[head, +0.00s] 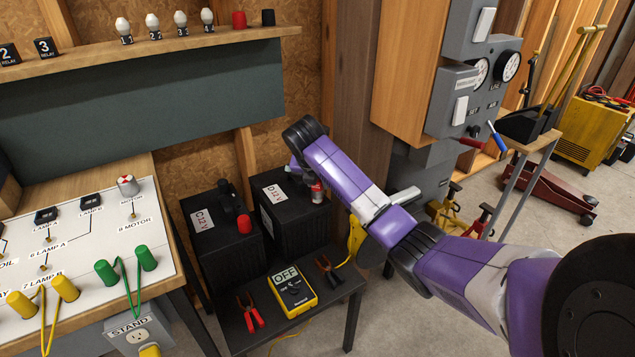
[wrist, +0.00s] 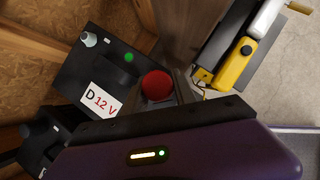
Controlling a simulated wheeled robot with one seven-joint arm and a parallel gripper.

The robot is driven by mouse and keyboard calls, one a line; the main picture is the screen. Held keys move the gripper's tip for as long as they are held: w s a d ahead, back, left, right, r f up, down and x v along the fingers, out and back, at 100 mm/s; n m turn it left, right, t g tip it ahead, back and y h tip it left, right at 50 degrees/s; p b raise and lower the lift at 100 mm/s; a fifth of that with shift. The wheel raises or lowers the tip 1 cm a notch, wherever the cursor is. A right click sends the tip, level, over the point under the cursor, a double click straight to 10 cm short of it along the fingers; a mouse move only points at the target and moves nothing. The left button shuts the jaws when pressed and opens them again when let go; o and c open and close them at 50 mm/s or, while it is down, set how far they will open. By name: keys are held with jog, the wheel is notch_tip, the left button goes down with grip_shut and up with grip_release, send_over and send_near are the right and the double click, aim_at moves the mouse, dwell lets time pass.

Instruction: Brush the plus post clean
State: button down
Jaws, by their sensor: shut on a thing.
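Battery D (head: 275,197) is a black box labelled D 12 V, at the back of the low bench; it also shows in the wrist view (wrist: 112,60). My gripper (head: 312,180) is over its right side. In the wrist view my gripper (wrist: 160,88) is shut on a red round-topped thing (wrist: 157,85), apparently the brush. A red and white part of it (head: 317,191) shows below my gripper in the head view. The plus post is not visible; the brush and gripper cover that corner. A bare grey post (wrist: 88,40) stands at the battery's other end.
Battery C (head: 215,232) stands left of D, with a red cap (head: 244,224). A yellow meter reading OFF (head: 292,289), red pliers (head: 250,313) and dark pliers (head: 328,270) lie in front. A red cap (head: 239,19) and a black cap (head: 268,17) are on the shelf.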

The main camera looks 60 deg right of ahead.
jog(key=shift+f, duration=0.8)
jog(key=shift+s+r+n+t+p, duration=0.1)
jog(key=shift+r+n+t+p, duration=0.25)
jog(key=shift+n+p, duration=0.45)
jog(key=shift+f+n+t+p, duration=0.1)
jog(key=shift+n+t+p, duration=0.25)
jog(key=shift+n+p, duration=0.05)
jog(key=shift+f+n+t+y+p, duration=0.25)
jog(key=shift+n+t+y, duration=0.3)
jog(key=shift+n, duration=0.85)
jog(key=shift+w+r, duration=0.1)
jog(key=shift+w, duration=0.1)
